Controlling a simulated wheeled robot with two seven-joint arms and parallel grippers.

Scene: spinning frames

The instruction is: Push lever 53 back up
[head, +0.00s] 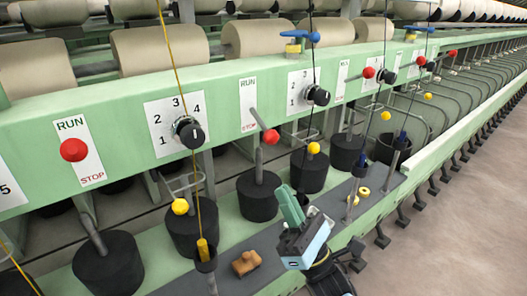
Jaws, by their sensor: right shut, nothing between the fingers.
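Several red-knobbed levers sit along the green rail, and no number 53 is readable. The lever with the red knob (271,136) slants down and to the right in front of a RUN/STOP plate (248,103), with its knob below the word STOP. Another red knob (73,150) at the left lies between RUN and STOP on its own plate. My right gripper (290,203) is low in the middle, shut and empty, its green fingers pointing up. It is below the slanted lever's knob and appears apart from it. My left gripper is not in view.
Black numbered dials (189,133) and yellow balls (180,206) on rods stand along the rail. Black cylinders (257,196) stand behind my gripper. A brown wooden piece (246,263) and yellow rings (364,191) lie on the grey ledge. Thin threads hang in front. The floor at right is clear.

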